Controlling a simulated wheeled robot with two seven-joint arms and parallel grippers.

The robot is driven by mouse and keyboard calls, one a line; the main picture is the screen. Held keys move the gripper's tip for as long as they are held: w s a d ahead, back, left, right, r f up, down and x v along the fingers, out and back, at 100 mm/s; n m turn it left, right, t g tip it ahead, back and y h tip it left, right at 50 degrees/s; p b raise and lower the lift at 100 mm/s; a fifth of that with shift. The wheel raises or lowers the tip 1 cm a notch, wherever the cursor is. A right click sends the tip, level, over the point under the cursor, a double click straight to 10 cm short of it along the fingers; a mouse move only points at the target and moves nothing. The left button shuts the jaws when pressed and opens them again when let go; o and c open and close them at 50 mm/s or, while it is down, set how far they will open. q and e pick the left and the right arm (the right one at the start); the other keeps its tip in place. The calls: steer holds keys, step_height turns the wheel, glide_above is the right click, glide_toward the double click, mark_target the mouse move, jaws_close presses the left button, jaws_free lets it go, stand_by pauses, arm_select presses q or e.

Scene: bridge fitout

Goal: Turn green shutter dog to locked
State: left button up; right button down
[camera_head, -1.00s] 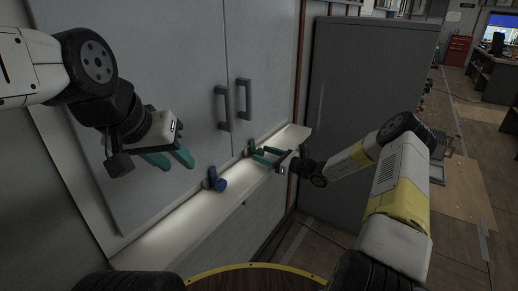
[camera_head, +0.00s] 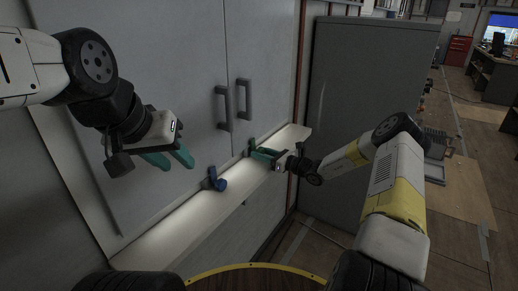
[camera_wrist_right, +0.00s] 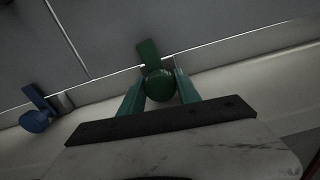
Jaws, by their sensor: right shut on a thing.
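The green shutter dog (camera_head: 252,147) is on the ledge below the grey cabinet doors. In the right wrist view the green dog (camera_wrist_right: 159,82) shows a round knob and a flat arm pointing up against the door. My right gripper (camera_head: 262,154) is shut on it, with one teal finger on each side of the knob; the wrist view shows these fingers (camera_wrist_right: 159,88) too. My left gripper (camera_head: 172,160) hangs in front of the left door, empty, its teal fingers a little apart.
A blue shutter dog (camera_head: 217,180) sits to the left on the same ledge; it also shows in the wrist view (camera_wrist_right: 38,115). Two dark door handles (camera_head: 233,104) stand out above the ledge. A tall grey cabinet (camera_head: 365,110) stands on the right.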

steer(key=shift+m, duration=0.8)
steer(key=c, duration=0.9)
jaws_free()
steer(key=shift+o, duration=0.2)
steer(key=v, duration=0.8)
steer(key=shift+a, duration=0.1)
